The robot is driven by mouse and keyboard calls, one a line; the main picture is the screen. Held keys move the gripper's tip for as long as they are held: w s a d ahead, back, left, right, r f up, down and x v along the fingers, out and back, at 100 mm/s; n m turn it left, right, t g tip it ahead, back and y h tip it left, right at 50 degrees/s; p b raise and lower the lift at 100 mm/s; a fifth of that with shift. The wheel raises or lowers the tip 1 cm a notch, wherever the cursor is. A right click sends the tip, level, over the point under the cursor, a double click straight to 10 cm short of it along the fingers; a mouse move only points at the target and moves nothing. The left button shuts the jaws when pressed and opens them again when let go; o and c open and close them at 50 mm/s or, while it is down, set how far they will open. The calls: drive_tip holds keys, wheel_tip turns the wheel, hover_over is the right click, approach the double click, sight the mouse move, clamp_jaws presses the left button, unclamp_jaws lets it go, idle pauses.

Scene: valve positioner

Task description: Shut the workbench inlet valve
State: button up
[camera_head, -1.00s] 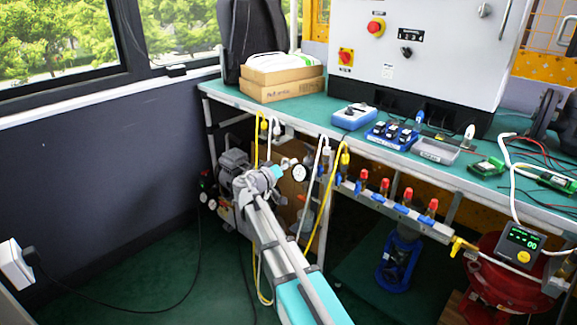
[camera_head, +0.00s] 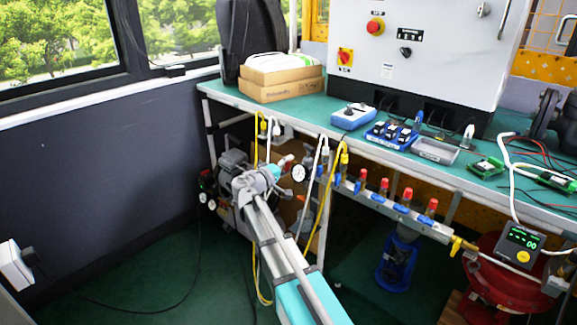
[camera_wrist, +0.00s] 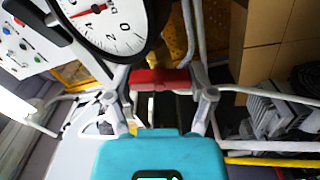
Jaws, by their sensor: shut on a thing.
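The inlet valve's red handle (camera_wrist: 160,78) shows in the wrist view, just below a round white pressure gauge (camera_wrist: 110,22). My gripper (camera_wrist: 166,90) has one finger at each end of the handle and is shut on it. The brass part behind the handle is mostly hidden. In the head view my arm reaches under the left end of the workbench (camera_head: 330,130), and the gauge (camera_head: 299,173) shows just right of its end.
Several red-capped valves (camera_head: 384,186) line a manifold below the bench's front edge. Yellow and white hoses (camera_head: 335,180) hang close to the right of my arm. A grey motor unit (camera_wrist: 280,108) and cardboard boxes (camera_wrist: 275,45) are close on the right in the wrist view.

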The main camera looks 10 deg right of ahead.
drive_tip(key=shift+a+n, duration=0.15)
drive_tip(key=shift+n, duration=1.25)
drive_tip(key=o, duration=1.1)
drive_tip(key=shift+v, duration=5.95)
